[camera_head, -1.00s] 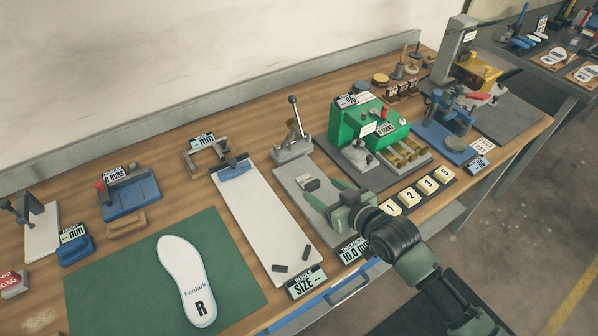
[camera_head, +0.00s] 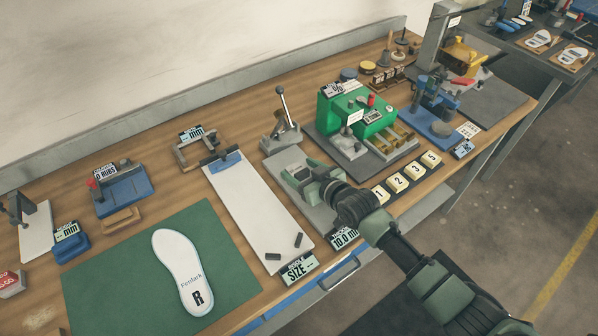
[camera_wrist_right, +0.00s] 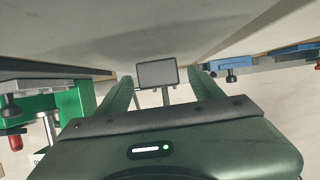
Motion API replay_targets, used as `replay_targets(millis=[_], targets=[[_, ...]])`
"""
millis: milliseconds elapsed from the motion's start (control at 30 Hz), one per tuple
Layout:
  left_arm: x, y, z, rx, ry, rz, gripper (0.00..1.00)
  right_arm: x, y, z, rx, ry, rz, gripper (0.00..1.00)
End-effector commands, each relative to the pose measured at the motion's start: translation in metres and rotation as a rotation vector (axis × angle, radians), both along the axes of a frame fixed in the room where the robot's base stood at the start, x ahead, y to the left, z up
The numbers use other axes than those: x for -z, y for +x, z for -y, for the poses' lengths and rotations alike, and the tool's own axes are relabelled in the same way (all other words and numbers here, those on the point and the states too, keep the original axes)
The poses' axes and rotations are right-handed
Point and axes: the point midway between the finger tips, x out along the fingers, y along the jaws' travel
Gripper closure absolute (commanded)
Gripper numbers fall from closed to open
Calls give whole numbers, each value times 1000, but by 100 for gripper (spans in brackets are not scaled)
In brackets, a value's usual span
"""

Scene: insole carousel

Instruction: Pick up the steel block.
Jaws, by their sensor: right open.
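The steel block (camera_head: 302,174) is a small grey block on the grey plate (camera_head: 290,160) in the head view. My right gripper (camera_head: 303,177) is low over that plate, with its fingers open around or just beside the block, which they partly hide. In the right wrist view a grey square face (camera_wrist_right: 157,74), which seems to be the block, shows between the two open green fingers of the right gripper (camera_wrist_right: 160,88), with a gap on each side. I cannot tell whether either finger touches it. My left gripper is not in view.
A lever press (camera_head: 283,130) stands behind the plate and a green machine (camera_head: 365,120) to the right. Numbered yellow tiles (camera_head: 397,183) lie right of my gripper. A white insole (camera_head: 183,270) lies on a green mat (camera_head: 230,250).

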Motion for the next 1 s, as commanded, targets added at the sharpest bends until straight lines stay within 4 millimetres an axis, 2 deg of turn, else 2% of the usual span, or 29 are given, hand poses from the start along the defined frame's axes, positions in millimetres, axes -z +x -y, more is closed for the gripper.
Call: replay_targets(millis=[33, 67, 200, 267, 300, 567, 733, 867, 1000], targets=[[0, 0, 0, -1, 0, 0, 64, 0, 0, 0, 0, 0, 0, 34], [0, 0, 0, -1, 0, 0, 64, 0, 0, 0, 0, 0, 0, 39], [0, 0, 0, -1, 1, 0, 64, 0, 0, 0, 0, 1, -1, 78], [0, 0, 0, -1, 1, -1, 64, 0, 0, 0, 0, 1, -1, 95], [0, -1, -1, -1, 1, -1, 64, 0, 0, 0, 0, 0, -1, 100], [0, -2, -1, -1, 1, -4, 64, -2, 0, 0, 0, 2, 1, 100], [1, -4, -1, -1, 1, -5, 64, -11, 0, 0, -1, 3, 2, 100], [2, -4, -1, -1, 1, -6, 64, -32, 0, 0, -1, 4, 5, 100], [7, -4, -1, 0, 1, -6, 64, -73, 1, -1, -2, 4, 9, 100]])
